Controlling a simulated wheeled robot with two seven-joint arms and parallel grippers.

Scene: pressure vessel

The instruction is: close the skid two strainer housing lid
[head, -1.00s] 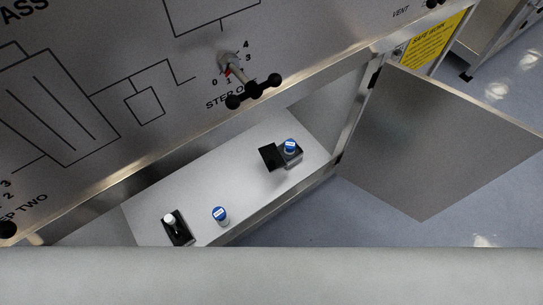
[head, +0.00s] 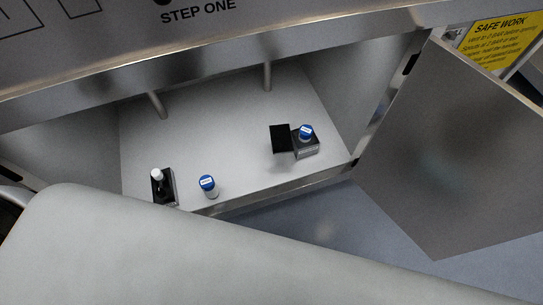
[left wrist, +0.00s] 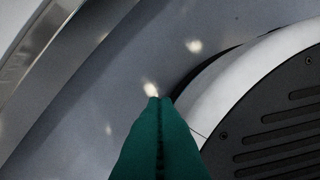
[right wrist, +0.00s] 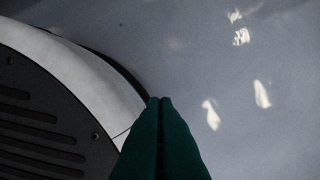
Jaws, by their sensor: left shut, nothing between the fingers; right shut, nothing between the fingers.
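Inside the open cabinet, a small black housing (head: 306,148) stands at the right of the shelf. A blue-topped piece (head: 306,132) sits in or on it. A black square flap (head: 281,138), which looks like its lid, stands open on its left side. Another black fitting (head: 163,187) with a white knob stands at the left; I cannot tell which one belongs to skid two. My left gripper (left wrist: 159,100) and right gripper (right wrist: 160,100), with green fingers, are shut and empty over the floor beside my base. Neither gripper shows in the head view.
A loose white cylinder with a blue cap (head: 208,187) stands near the shelf's front edge. The cabinet door (head: 455,150) hangs open at the right. Two pipes (head: 267,77) come down at the shelf's back. The shelf's middle (head: 215,135) is clear. A yellow sign (head: 497,38) is beyond the door.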

